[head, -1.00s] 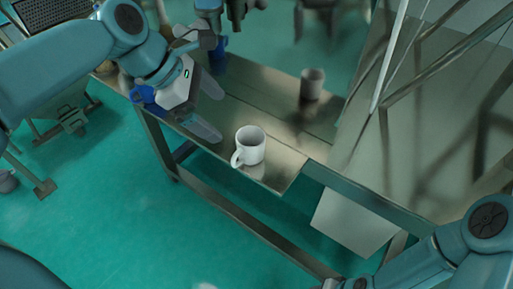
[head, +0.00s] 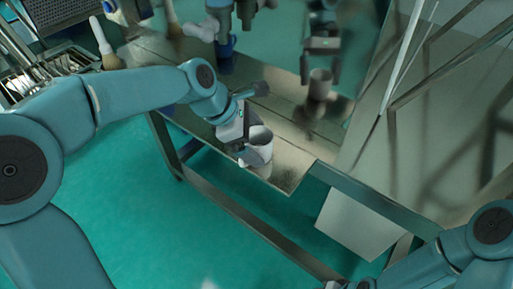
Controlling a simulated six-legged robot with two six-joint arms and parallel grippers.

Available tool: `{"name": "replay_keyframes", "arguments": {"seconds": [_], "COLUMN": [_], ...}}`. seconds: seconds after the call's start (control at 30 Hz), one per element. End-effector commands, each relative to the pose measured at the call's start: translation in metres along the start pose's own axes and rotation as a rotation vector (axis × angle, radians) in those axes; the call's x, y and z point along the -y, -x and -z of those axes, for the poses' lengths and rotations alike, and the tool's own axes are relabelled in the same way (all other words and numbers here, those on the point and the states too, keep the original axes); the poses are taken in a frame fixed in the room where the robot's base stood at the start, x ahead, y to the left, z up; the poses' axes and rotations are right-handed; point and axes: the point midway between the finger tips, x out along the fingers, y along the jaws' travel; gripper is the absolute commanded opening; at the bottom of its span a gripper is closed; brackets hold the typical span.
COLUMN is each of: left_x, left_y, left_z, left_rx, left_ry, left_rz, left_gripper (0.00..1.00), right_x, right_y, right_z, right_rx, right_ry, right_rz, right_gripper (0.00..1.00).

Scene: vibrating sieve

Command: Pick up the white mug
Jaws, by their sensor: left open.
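The white mug (head: 261,150) stands upright near the front corner of the metal table (head: 292,162). My left gripper (head: 246,148) is open and right at the mug's left side, overlapping its rim and handle side. The far finger is partly hidden, and I cannot tell whether the fingers touch the mug. My right arm shows at the lower right, with its gripper out of the picture.
A brush (head: 104,45) stands at the upper left. Metal framing and a sloping panel (head: 440,150) lie to the right. Green floor is open in front.

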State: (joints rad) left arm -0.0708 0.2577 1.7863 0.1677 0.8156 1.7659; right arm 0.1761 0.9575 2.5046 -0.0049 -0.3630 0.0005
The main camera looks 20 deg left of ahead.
Motion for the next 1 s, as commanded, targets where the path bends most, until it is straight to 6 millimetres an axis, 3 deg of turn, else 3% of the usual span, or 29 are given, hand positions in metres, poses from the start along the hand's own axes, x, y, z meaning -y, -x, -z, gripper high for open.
{"name": "replay_keyframes", "arguments": {"seconds": [0.1, 0.27, 0.3, 0.63, 0.7, 0.73, 0.87, 1.0], "left_x": [0.0, 0.0, 0.0, -0.001, -0.002, -0.003, -0.005, -0.012], "left_y": [0.001, 0.0, 0.001, 0.004, 0.008, 0.011, 0.031, 0.065], "left_z": [0.0, 0.0, 0.0, -0.001, -0.004, -0.006, -0.018, -0.039], "left_rx": [0.0, 0.0, 0.0, -0.001, 0.0, 0.0, 0.002, 0.003], "left_ry": [0.0, 0.0, 0.0, 0.0, -0.002, -0.002, -0.002, -0.004], "left_rz": [0.0, 0.0, 0.0, 0.0, -0.001, -0.003, -0.004, -0.006], "left_gripper": [0.97, 0.45, 0.41, 0.41, 0.29, 0.29, 0.28, 0.28], "right_x": [0.0, 0.0, 0.0, 0.0, 0.001, 0.001, 0.002, 0.004], "right_y": [0.0, 0.0, 0.0, 0.001, 0.001, 0.002, 0.005, 0.011], "right_z": [0.0, 0.0, 0.0, 0.0, 0.0, 0.0, 0.0, 0.0], "right_rx": [0.0, 0.0, 0.0, 0.0, 0.0, 0.0, 0.0, 0.0], "right_ry": [0.0, 0.0, 0.0, 0.0, 0.0, 0.0, 0.0, 0.0], "right_rz": [0.0, 0.0, 0.0, 0.0, 0.0, 0.0, 0.0, 0.0], "right_gripper": [0.43, 0.43, 0.43, 0.43, 0.43, 0.43, 0.43, 0.43]}}
